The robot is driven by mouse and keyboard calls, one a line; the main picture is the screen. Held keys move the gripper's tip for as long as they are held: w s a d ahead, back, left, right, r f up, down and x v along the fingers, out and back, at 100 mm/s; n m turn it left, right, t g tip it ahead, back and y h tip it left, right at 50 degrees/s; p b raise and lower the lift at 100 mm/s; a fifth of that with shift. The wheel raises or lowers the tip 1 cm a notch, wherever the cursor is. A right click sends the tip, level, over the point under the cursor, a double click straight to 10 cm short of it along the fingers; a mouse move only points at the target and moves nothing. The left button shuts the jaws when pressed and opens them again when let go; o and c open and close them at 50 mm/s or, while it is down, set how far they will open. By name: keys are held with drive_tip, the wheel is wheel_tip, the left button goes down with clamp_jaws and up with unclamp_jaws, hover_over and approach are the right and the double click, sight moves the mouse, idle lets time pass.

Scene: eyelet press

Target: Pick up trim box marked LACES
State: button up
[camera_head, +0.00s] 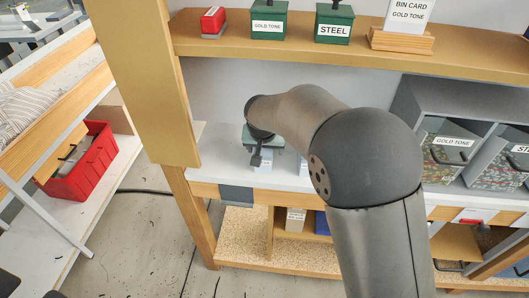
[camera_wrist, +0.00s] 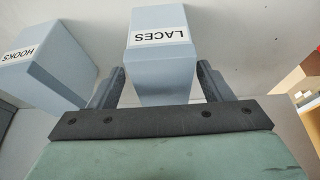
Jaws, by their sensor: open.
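The trim box marked LACES (camera_wrist: 158,62) is pale blue with a white label that reads upside down in the wrist view. My gripper (camera_wrist: 160,84) is open, with one finger on each side of this box. I cannot tell whether either finger touches it. In the head view my gripper (camera_head: 257,157) is low over the white bench, and the pale box (camera_head: 267,160) is partly hidden behind it. A similar box marked HOOKS (camera_wrist: 42,60) stands to the left in the wrist view.
The wooden upper shelf (camera_head: 230,47) carries a red box (camera_head: 213,22), green boxes marked GOLD TONE (camera_head: 268,24) and STEEL (camera_head: 334,28), and a bin card (camera_head: 408,15). Grey bins (camera_head: 448,150) stand at the right. A red crate (camera_head: 84,165) is on the left rack.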

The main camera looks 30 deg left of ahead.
drive_tip(key=x, duration=0.3)
drive_tip(key=shift+a+f, duration=0.1)
drive_tip(key=c, duration=1.1)
drive_tip(key=shift+c, duration=0.2)
